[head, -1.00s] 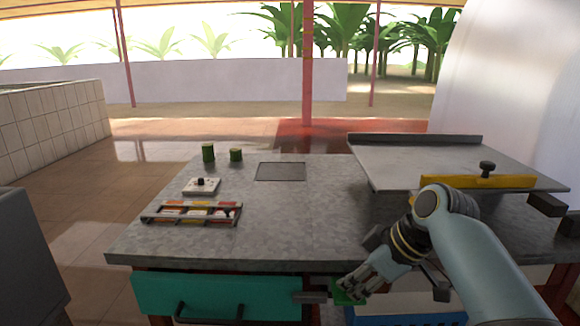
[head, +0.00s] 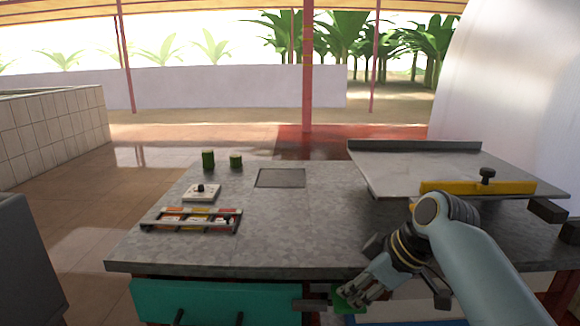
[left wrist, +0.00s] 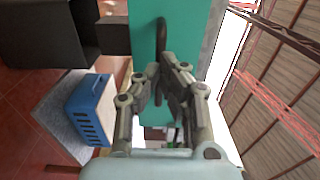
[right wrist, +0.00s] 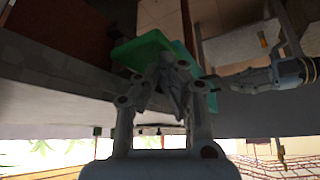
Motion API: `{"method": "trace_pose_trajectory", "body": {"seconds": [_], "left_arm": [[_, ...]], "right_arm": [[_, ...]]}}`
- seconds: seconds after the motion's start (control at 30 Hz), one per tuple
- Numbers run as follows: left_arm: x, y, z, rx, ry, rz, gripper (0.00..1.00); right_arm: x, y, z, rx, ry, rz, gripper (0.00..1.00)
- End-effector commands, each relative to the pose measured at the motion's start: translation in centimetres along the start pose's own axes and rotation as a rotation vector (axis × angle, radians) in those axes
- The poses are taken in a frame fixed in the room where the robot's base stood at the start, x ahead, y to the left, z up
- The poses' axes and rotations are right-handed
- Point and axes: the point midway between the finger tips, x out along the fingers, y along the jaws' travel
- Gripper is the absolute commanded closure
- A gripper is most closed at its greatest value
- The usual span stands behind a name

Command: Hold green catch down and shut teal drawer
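The teal drawer (head: 205,298) is under the left front of the grey worktop; a dark gap shows above its front. Its dark handle (left wrist: 161,38) shows in the left wrist view. My left gripper (left wrist: 160,70) has its fingers close together at the handle, in front of the teal face; I cannot tell whether the handle is between them. The green catch (head: 346,301) is right of the drawer, below the worktop edge; it also shows in the right wrist view (right wrist: 142,48). My right gripper (head: 355,293) is shut at the catch, apparently touching it, and partly covers it.
The grey worktop (head: 290,225) holds a slotted tray (head: 190,220), a small white box with a knob (head: 202,193) and two green cylinders (head: 208,159). A raised metal plate with a yellow bar (head: 470,188) is at right. A blue crate (left wrist: 92,110) stands below.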

Motion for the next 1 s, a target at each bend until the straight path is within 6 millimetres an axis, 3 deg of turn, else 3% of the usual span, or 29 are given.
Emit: {"method": "trace_pose_trajectory", "body": {"seconds": [0.67,1.0], "left_arm": [[0.0,0.0,0.0,0.0,0.0,0.0,1.0],[0.9,0.1,0.0,0.0,0.0,0.001,1.0]], "right_arm": [[2.3,-0.1,1.5,0.001,-0.002,-0.002,1.0],[2.2,0.0,1.4,0.001,-0.002,-0.001,1.0]]}}
